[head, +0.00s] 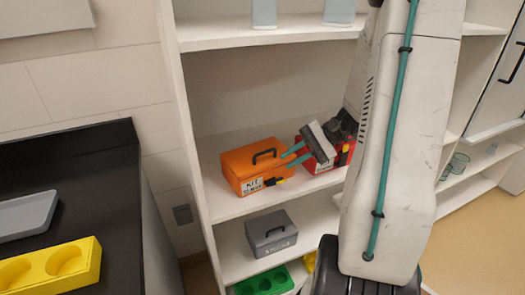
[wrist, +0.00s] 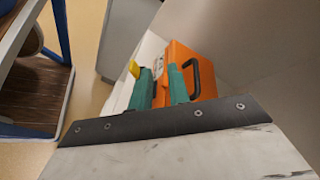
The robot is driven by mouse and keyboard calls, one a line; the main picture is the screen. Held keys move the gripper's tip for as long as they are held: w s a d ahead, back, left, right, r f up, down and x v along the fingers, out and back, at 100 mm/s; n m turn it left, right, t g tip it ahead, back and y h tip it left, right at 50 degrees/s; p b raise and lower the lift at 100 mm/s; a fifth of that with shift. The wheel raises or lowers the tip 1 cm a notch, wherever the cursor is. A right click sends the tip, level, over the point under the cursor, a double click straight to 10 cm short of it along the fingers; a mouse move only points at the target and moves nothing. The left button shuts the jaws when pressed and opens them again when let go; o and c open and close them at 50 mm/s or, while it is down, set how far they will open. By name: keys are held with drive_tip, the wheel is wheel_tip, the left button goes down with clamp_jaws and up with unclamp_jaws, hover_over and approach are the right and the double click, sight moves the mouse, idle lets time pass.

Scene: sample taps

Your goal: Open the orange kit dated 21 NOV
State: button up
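The orange kit (head: 252,168) is a lidded box with a black top handle, standing closed on the middle shelf. A white label (head: 252,186) on its front reads "KIT" with a smaller line below that I cannot read surely. A dark latch (head: 273,181) is at its front right. My gripper (head: 291,154) is at the kit's right side, its teal fingers apart and pointing toward it. In the wrist view the kit (wrist: 184,60) shows beyond and between the fingers (wrist: 162,87); nothing is visibly held. I cannot tell whether a finger touches it.
A red box (head: 325,164) stands right of the orange kit, partly hidden by my gripper. A grey kit (head: 271,233) and a green holder (head: 262,282) are lower. The shelf's left upright (head: 184,120) is close to the kit. A black counter (head: 95,160) is at left.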

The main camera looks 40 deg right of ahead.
sight(265, 153)
drive_tip(key=w+d+t, duration=0.3)
drive_tip(key=shift+y, duration=0.4)
drive_tip(key=x, duration=0.5)
drive_tip(key=r+x, duration=0.1)
drive_tip(key=x, duration=0.1)
drive_tip(key=shift+w+a, duration=0.15)
drive_tip(key=shift+w, duration=0.2)
